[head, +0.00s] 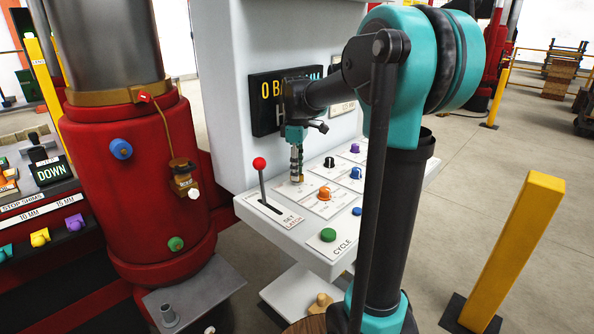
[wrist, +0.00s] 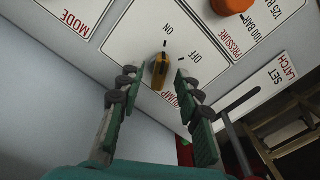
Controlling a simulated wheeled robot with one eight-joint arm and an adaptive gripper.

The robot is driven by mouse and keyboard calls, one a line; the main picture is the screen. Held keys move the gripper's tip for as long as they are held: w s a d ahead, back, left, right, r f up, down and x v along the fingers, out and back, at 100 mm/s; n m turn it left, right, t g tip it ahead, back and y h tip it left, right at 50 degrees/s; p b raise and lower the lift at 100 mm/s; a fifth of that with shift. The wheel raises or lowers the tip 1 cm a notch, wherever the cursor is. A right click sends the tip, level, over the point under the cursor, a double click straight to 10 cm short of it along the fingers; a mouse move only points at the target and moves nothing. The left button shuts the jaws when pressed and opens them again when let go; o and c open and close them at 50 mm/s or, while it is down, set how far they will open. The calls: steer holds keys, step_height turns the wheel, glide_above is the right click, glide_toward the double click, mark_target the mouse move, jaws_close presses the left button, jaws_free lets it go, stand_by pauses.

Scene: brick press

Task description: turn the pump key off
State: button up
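The pump key, a yellow knob (wrist: 160,70), shows in the wrist view on a white panel plate (wrist: 140,30) marked ON and OFF. Its long side points up toward the ON mark, with OFF to its right. My gripper (wrist: 155,85) is open, with one finger on each side of the key and gaps to both. The lower end of the key and part of the PUMP label lie near or behind the fingers. In the head view my gripper (head: 297,178) points down over the panel's back left part. The key cannot be made out there.
An orange pressure knob (head: 324,193) sits right of my gripper, also in the wrist view (wrist: 231,5). The red-tipped latch lever (head: 260,164) stands near the front left. Purple, blue and black knobs and a green cycle button (head: 328,235) share the white panel (head: 255,208).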

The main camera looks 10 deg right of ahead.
steer(key=shift+f, duration=0.2)
jaws_close()
steer(key=shift+m, duration=0.3)
steer(key=m, duration=1.1)
stand_by(0.4)
steer(key=shift+m, duration=0.3)
stand_by(0.3)
